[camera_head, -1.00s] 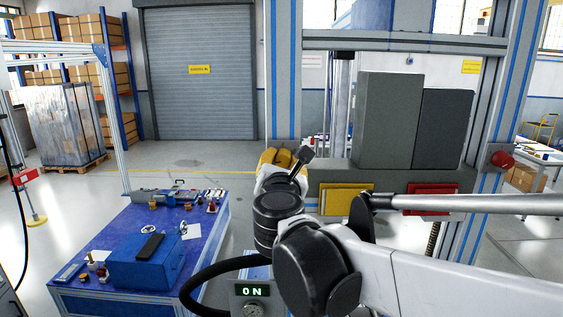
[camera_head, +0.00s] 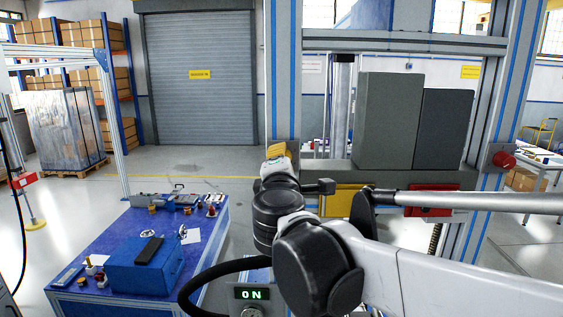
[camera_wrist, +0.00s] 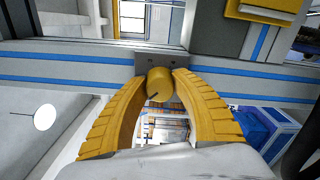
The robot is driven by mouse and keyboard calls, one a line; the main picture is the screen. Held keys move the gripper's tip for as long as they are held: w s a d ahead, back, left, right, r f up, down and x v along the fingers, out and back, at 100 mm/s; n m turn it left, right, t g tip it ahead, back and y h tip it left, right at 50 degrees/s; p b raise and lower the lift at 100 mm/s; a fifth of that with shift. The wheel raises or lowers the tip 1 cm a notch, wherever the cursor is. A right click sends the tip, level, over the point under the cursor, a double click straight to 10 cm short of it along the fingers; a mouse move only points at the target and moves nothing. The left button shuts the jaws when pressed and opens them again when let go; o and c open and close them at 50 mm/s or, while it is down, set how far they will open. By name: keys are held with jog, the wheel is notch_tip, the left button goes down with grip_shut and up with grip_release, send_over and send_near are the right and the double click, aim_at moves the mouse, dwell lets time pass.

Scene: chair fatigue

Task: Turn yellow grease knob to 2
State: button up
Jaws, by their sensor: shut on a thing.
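The yellow grease knob (camera_wrist: 160,85) shows in the wrist view, mounted on a grey plate (camera_wrist: 160,62) on the blue-striped rail. It is round, with a dark pointer line towards its lower left. My gripper (camera_wrist: 162,77) has its two yellow curved fingers shut on the knob, one on each side. No numbers are readable around the knob.
The machine frame holds two grey blocks (camera_head: 388,122), a yellow plate (camera_head: 340,201) and a red plate (camera_head: 433,201). A red button (camera_head: 503,160) is on the right post. A blue table (camera_head: 75,266) with parts stands at left. A display (camera_head: 251,293) reads ON.

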jog(key=m, duration=0.4)
jog(key=shift+m, duration=0.3)
jog(key=m, duration=0.4)
jog(key=shift+b, duration=0.35)
jog(key=shift+m, duration=0.3)
jog(key=o, duration=1.2)
jog(key=s, duration=1.2)
jog(key=shift+a, duration=0.2)
